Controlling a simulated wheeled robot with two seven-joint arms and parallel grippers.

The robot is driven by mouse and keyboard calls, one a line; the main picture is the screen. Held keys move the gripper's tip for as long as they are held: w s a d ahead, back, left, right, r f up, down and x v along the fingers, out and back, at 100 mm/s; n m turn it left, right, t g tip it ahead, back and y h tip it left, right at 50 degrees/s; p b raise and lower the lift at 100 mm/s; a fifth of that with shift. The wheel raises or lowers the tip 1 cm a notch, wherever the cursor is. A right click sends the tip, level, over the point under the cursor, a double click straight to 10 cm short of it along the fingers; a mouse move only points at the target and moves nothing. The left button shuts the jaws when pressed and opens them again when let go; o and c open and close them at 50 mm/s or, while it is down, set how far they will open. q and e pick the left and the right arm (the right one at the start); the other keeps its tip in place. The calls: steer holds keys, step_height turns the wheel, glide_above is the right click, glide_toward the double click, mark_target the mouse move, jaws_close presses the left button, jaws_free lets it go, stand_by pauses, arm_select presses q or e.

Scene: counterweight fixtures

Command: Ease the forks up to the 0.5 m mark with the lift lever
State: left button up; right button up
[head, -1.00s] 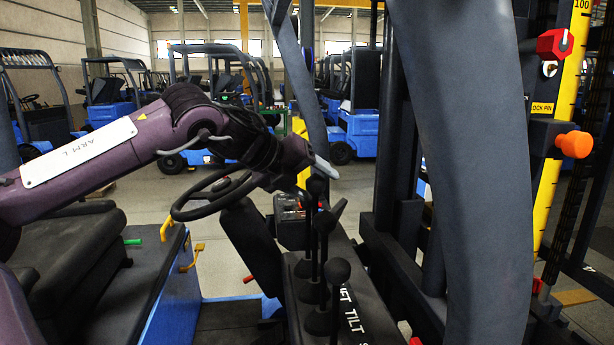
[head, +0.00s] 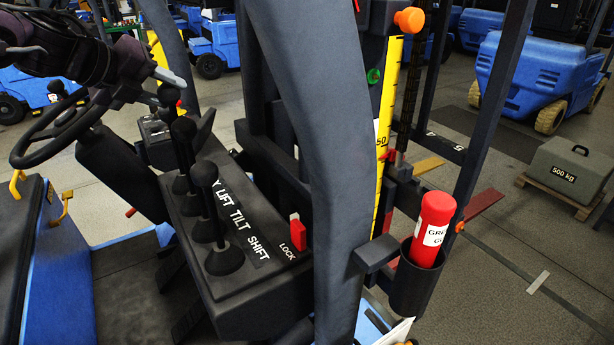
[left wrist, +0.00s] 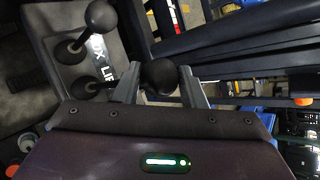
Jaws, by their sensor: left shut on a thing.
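The lift lever's black knob (head: 168,94) stands in the lever row, farther back than the tilt knob (head: 183,128) and shift knob (head: 204,174). My left gripper (head: 166,80) is at that back knob. In the left wrist view the knob (left wrist: 160,76) sits between the two fingers of my left gripper (left wrist: 158,84), shut on it. The label panel (head: 262,262) reads LIFT, TILT, SHIFT. The yellow height scale (head: 388,100) stands on the mast, with a 50 mark and a red piece (head: 387,155) just below it. The forks cannot be made out clearly. My right gripper is not in view.
A red LOCK switch (head: 297,234) sits at the console's right end. A dark mast post (head: 305,120) crosses the middle. A red canister (head: 433,222) stands in a black holder. A grey 500 kg weight (head: 568,172) rests on a pallet. The steering wheel (head: 62,128) is beside my left arm.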

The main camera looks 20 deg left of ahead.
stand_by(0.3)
arm_select(q)
steer(key=shift+s+a+f+b, duration=0.25)
steer(key=shift+s+a+b, duration=0.4)
steer(key=shift+b, duration=0.6)
steer(key=shift+o, duration=0.2)
steer(key=shift+s+a+r+b, duration=0.1)
steer(key=shift+s+a+b, duration=0.2)
steer(key=shift+s, duration=0.25)
steer(key=w+d+p, duration=0.1)
steer(key=p, duration=0.1)
steer(key=w+d+p, duration=0.1)
steer(key=p, duration=0.1)
steer(key=shift+w+r, duration=0.2)
steer(key=shift+c, duration=0.2)
